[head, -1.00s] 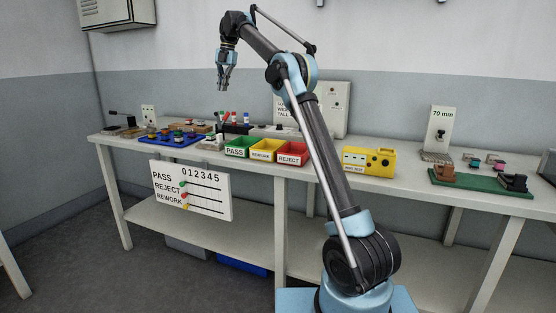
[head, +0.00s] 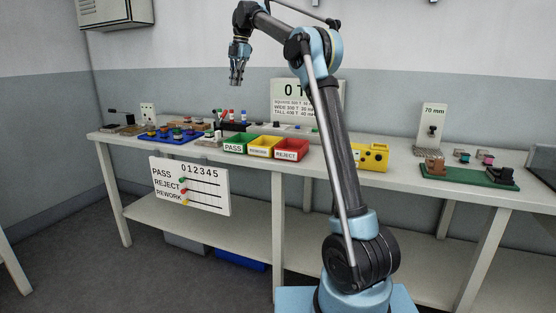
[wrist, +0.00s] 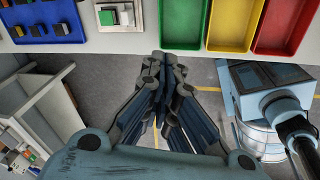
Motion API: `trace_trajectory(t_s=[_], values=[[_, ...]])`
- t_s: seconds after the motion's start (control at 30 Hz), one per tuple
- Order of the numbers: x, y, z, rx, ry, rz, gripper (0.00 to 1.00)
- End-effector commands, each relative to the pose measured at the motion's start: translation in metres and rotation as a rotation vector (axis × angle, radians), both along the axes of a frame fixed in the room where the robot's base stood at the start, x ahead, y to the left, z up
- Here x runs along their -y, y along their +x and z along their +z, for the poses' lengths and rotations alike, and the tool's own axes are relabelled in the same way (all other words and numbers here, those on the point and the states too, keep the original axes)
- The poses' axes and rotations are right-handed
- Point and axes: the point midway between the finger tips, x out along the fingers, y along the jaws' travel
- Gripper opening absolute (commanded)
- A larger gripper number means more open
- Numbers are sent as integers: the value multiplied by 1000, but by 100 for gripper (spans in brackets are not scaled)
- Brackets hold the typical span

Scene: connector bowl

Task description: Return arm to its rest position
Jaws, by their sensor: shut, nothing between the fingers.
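My gripper (head: 236,80) hangs pointing down in the air, in front of the bench and well above its top in the head view. In the wrist view my gripper (wrist: 170,58) has its fingertips together with nothing between them. Below the fingers the wrist view shows grey floor and the bench's front edge. My arm is raised and bent, with its elbow high over the bench's front.
The bench (head: 400,185) carries a green PASS bin (head: 234,148), a yellow REWORK bin (head: 260,151), a red REJECT bin (head: 288,156), a blue tray (head: 152,138), a yellow tester (head: 372,160) and a green mat (head: 466,176). A tally board (head: 190,188) hangs in front. The air around my gripper is clear.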

Motion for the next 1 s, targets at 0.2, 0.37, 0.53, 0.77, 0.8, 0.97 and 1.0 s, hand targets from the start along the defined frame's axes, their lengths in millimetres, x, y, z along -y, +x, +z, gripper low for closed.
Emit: trace_trajectory(t_s=[0.2, 0.37, 0.53, 0.77, 0.8, 0.97, 1.0], values=[[57, -31, 2, -14, -11, -249, 0], [97, -57, -3, -23, -16, -433, 0], [137, -90, -14, -32, -17, -627, 0], [187, -140, -38, -44, -16, -888, 0], [195, -150, -43, -46, -16, -932, 0], [226, -189, -67, -54, -10, -1114, 0], [233, -198, -74, -56, -7, -1159, 0]])
